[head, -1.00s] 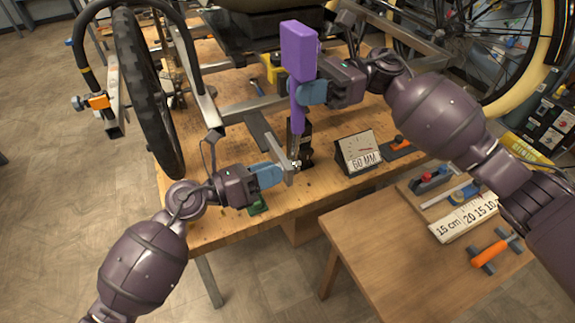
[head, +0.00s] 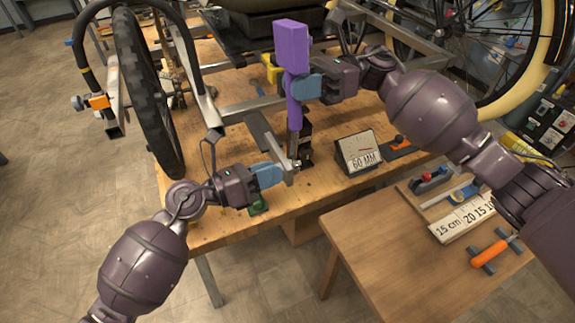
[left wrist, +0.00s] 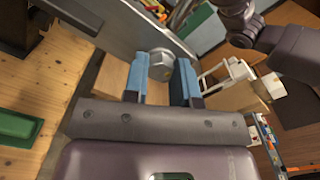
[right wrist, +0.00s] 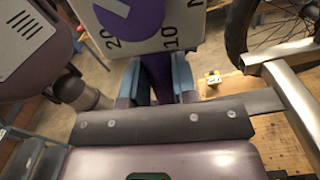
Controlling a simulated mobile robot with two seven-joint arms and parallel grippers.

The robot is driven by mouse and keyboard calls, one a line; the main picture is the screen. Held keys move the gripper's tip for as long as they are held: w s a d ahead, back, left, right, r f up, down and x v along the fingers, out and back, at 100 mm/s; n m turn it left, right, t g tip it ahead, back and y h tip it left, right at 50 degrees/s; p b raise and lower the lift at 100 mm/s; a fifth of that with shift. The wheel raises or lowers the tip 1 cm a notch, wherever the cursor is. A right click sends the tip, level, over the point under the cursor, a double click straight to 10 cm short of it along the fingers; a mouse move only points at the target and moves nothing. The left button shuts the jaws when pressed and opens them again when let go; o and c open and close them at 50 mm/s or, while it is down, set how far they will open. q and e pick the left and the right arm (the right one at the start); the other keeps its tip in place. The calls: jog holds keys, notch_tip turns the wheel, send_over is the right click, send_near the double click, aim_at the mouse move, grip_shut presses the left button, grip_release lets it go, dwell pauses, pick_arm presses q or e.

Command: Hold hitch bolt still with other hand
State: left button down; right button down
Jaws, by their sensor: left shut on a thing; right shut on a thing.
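My left gripper (head: 280,173) is shut at the end of the grey steel bar (head: 263,137). In the left wrist view the hitch bolt's silver hex head (left wrist: 161,65) sits between its two blue fingers. My right gripper (head: 301,86) is shut on the purple tool (head: 292,48), which stands upright above the bar's end. In the right wrist view the tool's white scale (right wrist: 170,22) shows the numbers 20 and 10. The tool's lower tip meets the bolt area just beyond my left fingers; the exact contact is too small to tell.
A gauge (head: 358,152) marked 60 MM stands on the workbench to the right. The trike wheel (head: 146,95) stands at the left. A green object (head: 258,207) lies by the bench's front edge.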

jog(key=shift+w+a+f+m, duration=0.2)
jog(key=shift+w+f+m, duration=0.05)
jog(key=shift+w+m, duration=0.3)
jog(key=shift+w+a+f+m, duration=0.15)
jog(key=shift+w+m, duration=0.15)
jog(key=shift+w, duration=0.1)
jog(key=shift+w+a+f+m, duration=0.15)
jog(key=shift+w+m, duration=0.1)
jog(key=shift+w, duration=0.1)
dwell(0.4)
jog(key=shift+s+d+r+n, duration=0.1)
jog(key=shift+s+d+n, duration=0.05)
jog(key=shift+s+n, duration=0.2)
jog(key=shift+s+d+r+n, duration=0.2)
jog(key=shift+s+n, duration=0.2)
jog(key=shift+s, duration=0.15)
jog(key=shift+s+d+r+n, duration=0.2)
jog(key=shift+s+n, duration=0.15)
jog(key=shift+s, duration=0.2)
jog(key=c, duration=1.4)
grip_release()
grip_shut()
